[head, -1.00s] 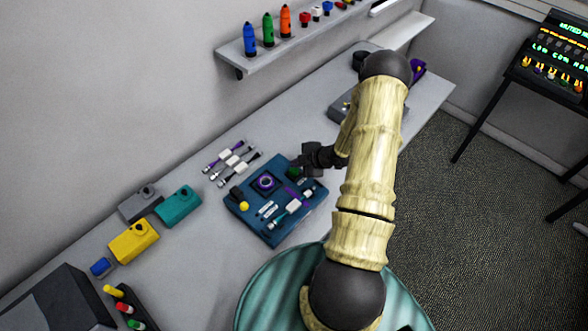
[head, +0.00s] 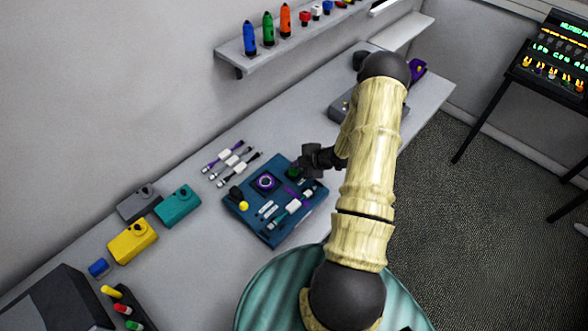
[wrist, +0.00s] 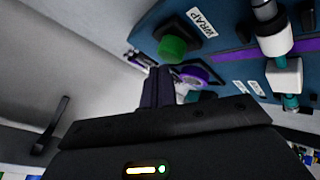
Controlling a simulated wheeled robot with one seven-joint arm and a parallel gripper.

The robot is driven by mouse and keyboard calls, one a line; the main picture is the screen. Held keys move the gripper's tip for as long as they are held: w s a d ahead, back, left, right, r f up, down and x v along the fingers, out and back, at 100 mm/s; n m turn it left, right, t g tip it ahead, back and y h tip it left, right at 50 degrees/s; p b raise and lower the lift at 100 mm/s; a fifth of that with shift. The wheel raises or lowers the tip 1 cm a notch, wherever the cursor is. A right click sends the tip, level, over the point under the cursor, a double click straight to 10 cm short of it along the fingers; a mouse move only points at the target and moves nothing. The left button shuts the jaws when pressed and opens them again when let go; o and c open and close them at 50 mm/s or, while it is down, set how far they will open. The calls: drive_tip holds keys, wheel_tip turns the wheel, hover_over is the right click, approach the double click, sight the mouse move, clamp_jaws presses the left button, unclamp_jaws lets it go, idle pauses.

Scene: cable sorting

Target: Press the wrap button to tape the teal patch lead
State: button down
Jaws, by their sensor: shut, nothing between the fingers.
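The wrap button is a green cylinder (wrist: 173,47) on a dark base, beside a white WRAP label (wrist: 202,21) in the wrist view. In the head view it is a small green spot (head: 293,173), partly hidden by my gripper (head: 300,168). My gripper is shut and empty. Its fingertips (wrist: 158,72) appear very close to the button in the wrist view; I cannot tell whether they touch it. The teal patch lead (head: 279,217), with white blocks and dark ends, lies on the blue board's front right. It also shows in the wrist view (wrist: 290,101).
The blue board (head: 262,228) also carries a purple-ringed part (head: 266,182) and a yellow knob (head: 243,206). Several other leads (head: 230,162) lie behind it. Yellow (head: 132,241), teal (head: 177,206) and grey (head: 139,203) boxes stand to the left. A wall shelf (head: 270,60) is above.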

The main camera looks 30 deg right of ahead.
sight(297, 170)
drive_tip(key=shift+f+b, duration=0.6)
drive_tip(key=shift+f, duration=0.05)
idle(0.6)
drive_tip(key=shift+r, duration=0.1)
drive_tip(key=shift+r+p, duration=0.7)
drive_tip(key=shift+r, duration=0.3)
drive_tip(key=shift+r, duration=0.1)
wheel_tip(297, 170, up, 6)
drive_tip(key=p, duration=0.4)
idle(0.8)
